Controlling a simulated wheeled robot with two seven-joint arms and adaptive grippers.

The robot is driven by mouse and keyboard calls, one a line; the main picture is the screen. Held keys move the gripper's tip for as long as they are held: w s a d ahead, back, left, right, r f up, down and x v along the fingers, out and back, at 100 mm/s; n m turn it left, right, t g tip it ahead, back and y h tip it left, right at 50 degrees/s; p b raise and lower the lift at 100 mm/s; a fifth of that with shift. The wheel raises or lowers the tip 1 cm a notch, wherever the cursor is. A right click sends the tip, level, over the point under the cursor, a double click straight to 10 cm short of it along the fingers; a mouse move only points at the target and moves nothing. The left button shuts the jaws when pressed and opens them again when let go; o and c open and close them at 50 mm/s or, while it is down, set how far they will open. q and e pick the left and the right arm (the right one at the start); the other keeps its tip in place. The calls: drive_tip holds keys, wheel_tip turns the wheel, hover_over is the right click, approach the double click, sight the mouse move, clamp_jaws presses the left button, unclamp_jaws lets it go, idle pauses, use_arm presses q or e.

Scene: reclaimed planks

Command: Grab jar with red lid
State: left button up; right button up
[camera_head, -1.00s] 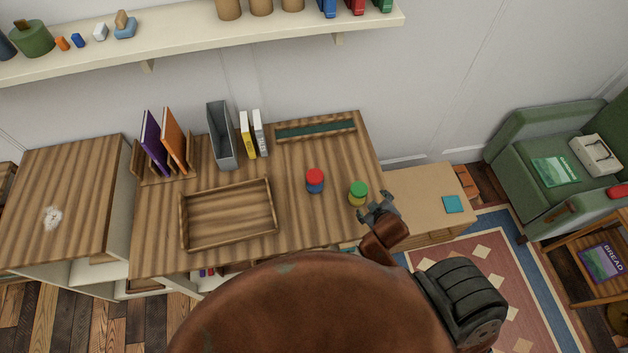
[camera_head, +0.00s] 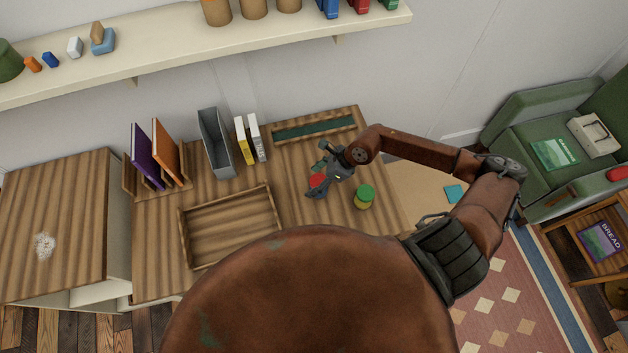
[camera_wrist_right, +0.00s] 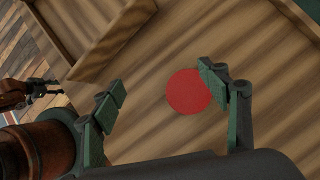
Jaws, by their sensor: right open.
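The jar with the red lid (camera_head: 317,181) stands on the plank desktop. My right gripper (camera_head: 319,184) is over it in the head view and hides most of its body. In the right wrist view the round red lid (camera_wrist_right: 187,93) is seen from above. It lies between the open fingers of my right gripper (camera_wrist_right: 165,95), closer to the right finger, which overlaps its edge. Contact cannot be told. What looks like my left gripper (camera_wrist_right: 40,88) is small at the left edge of the right wrist view; its jaws are unclear.
A yellow jar with a green lid (camera_head: 365,192) stands close by on the right. A shallow wooden tray (camera_head: 272,212) lies to the left. Books (camera_head: 163,152), a grey file holder (camera_head: 214,142) and a wall shelf (camera_head: 200,45) are behind.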

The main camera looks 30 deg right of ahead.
drive_tip(key=d, duration=0.1)
drive_tip(key=d+f+h, duration=0.1)
drive_tip(key=d, duration=0.1)
drive_tip(key=d+h, duration=0.1)
drive_tip(key=d, duration=0.1)
drive_tip(key=shift+f+n+g, duration=0.3)
drive_tip(key=shift+f+n, duration=0.1)
drive_tip(key=shift+a+f, duration=0.1)
drive_tip(key=shift+f, duration=0.75)
drive_tip(key=p+x, duration=0.1)
drive_tip(key=x, duration=0.5)
drive_tip(key=shift+a, duration=0.2)
drive_tip(key=shift+s, duration=0.1)
drive_tip(key=c, duration=1.3)
